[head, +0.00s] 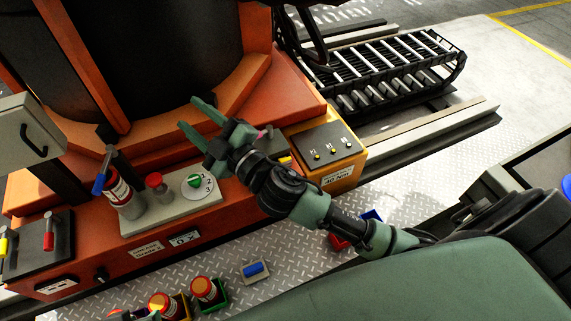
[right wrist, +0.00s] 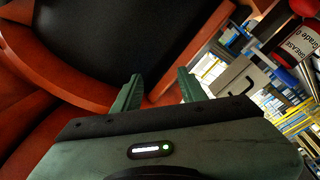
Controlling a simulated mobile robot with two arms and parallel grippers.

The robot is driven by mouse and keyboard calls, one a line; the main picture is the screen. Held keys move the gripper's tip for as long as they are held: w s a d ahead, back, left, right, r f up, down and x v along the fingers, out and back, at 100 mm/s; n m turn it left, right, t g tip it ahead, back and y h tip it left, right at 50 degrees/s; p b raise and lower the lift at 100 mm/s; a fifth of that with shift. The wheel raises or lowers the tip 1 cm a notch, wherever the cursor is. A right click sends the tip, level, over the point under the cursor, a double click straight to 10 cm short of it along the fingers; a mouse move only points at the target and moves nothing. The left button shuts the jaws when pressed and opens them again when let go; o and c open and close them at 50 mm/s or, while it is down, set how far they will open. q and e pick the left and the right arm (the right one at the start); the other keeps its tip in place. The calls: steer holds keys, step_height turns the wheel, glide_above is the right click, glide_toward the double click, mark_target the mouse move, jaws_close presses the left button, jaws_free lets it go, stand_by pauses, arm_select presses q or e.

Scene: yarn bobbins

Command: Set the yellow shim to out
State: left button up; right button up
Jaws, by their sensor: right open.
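My right gripper (head: 190,113) is open and empty over the orange machine base, with its fingers pointing to the upper left. In the right wrist view its two green fingers (right wrist: 158,82) stand apart with nothing between them. A small yellow piece (head: 285,159) shows just right of the gripper, beside the yellow box; it is partly hidden by my right wrist. I cannot tell for sure that it is the yellow shim, nor which position it is in. My left gripper is not in view.
A control plate with a green knob (head: 194,182) and a red button (head: 155,181) lies below the gripper. A yellow box (head: 335,152) with small buttons is to the right. A grease can (head: 118,186) stands left. A roller conveyor (head: 385,70) is behind.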

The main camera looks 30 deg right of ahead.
steer(key=s+a+r+n+g+y, duration=0.25)
steer(key=a+n+g+y, duration=0.25)
steer(key=a+n+y, duration=0.5)
steer(key=n+g+h, duration=1.2)
steer(key=g+h, duration=0.1)
steer(key=h, duration=0.4)
glide_above(286, 159)
steer(key=f, duration=2)
steer(key=shift+a+f, duration=0.2)
steer(key=shift+f, duration=0.2)
steer(key=shift+d+f, duration=0.2)
steer(key=shift+d, duration=0.05)
step_height(286, 159, down, 7)
steer(key=shift+a+r+b, duration=0.1)
steer(key=shift+b, duration=0.95)
steer(key=shift+f, duration=0.3)
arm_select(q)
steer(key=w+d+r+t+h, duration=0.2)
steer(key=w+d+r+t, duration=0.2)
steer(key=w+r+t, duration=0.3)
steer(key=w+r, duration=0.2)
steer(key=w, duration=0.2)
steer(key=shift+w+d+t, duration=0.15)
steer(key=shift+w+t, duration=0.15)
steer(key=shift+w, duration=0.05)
